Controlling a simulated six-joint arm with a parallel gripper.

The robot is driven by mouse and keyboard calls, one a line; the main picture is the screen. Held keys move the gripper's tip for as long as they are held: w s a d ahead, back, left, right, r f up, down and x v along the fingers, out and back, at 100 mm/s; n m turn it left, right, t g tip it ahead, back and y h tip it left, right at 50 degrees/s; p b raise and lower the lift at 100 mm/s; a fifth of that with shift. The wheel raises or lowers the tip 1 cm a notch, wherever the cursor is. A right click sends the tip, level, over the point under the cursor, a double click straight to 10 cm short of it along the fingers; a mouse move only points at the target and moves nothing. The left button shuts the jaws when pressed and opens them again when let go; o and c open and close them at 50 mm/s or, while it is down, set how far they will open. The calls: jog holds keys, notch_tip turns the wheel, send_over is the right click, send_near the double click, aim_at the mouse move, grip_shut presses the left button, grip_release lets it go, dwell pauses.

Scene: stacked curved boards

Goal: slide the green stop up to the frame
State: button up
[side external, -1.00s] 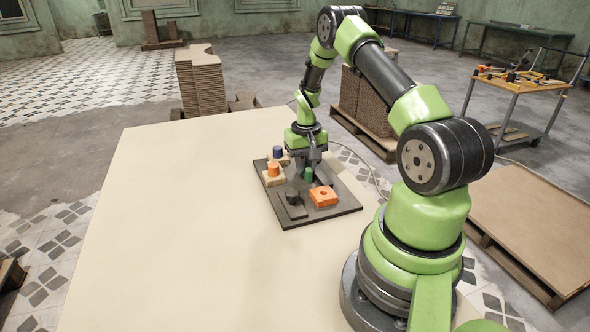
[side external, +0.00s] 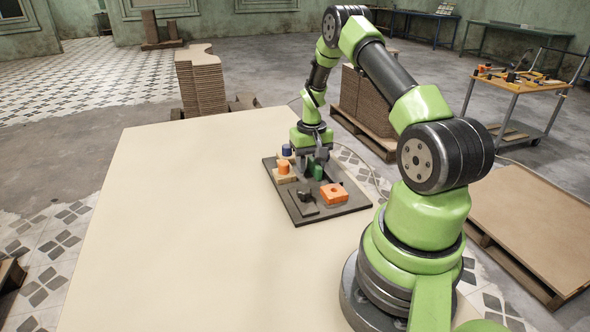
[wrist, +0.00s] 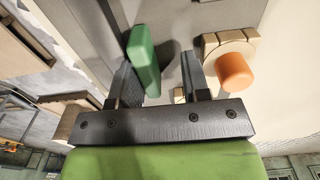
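The green stop (side external: 318,173) stands upright on a dark grey board (side external: 345,206), partly hidden behind my gripper in the side view. In the wrist view the green stop (wrist: 146,60) lies between my fingers, close to the left one; I cannot tell whether they touch. My gripper (wrist: 160,62) is open, with a clear gap between the stop and the right finger. In the side view my gripper (side external: 315,172) is low over the board. I cannot tell for sure which part is the frame; an orange block with a hole (side external: 333,192) sits near the stop.
An orange cylinder (side external: 284,167) stands at a tan wooden block (side external: 285,179), right of my fingers in the wrist view (wrist: 235,72). A blue cylinder (side external: 287,150) is behind it. A black knob (side external: 304,195) is at the board's front left. The pale table (side external: 180,220) is clear to the left.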

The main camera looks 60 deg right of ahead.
notch_tip(320, 180, up, 7)
dwell(0.7)
jog(key=shift+a, duration=0.1)
jog(key=w+a+r+n+t, duration=0.2)
jog(key=a+r+t, duration=0.1)
jog(key=a+r, duration=1.2)
jog(key=s+a+r+n+t+y, duration=0.1)
jog(key=s+a+r+t, duration=0.1)
jog(key=s+a, duration=0.4)
jog(key=s+a+r+n+t+y, duration=0.1)
jog(key=s+a+r+n+t, duration=0.1)
jog(key=s+a+r, duration=0.2)
jog(key=s+a, duration=0.3)
jog(key=shift+s+a+r, duration=0.2)
jog(key=shift+a+r, duration=0.05)
jog(key=shift+a, duration=0.05)
jog(key=shift+w+d, duration=0.1)
